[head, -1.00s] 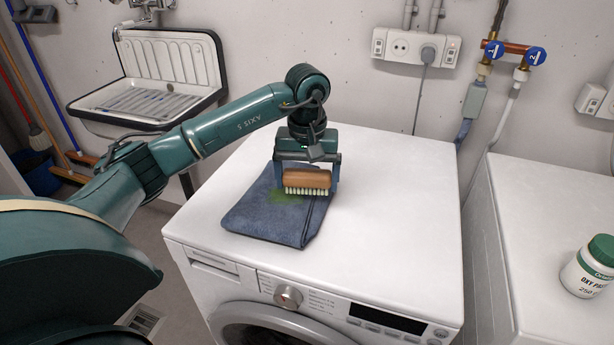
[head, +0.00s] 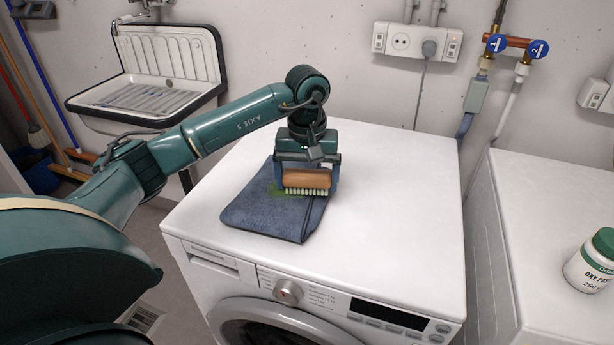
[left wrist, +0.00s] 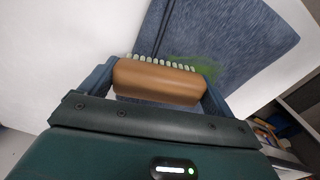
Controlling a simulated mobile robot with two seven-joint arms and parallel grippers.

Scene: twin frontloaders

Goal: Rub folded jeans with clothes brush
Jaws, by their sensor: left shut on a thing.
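The folded blue jeans (head: 268,217) lie on top of the left white washing machine, and they also show in the left wrist view (left wrist: 235,35). A green stain (head: 276,190) is on them, partly hidden behind the brush in the head view; it shows as a green patch in the wrist view (left wrist: 192,68). My left gripper (head: 306,180) is shut on the brown clothes brush (head: 307,178), one finger at each end. The pale bristles (head: 307,192) point down at the jeans beside and over the stain. Whether they touch is hard to tell. My right gripper is not in view.
The washing machine top (head: 400,220) is clear right of the jeans. A second white machine (head: 545,205) carries a white tub with a green lid (head: 592,262). A sink (head: 165,75) is at the back left, and pipes with blue valves (head: 497,44) are on the wall.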

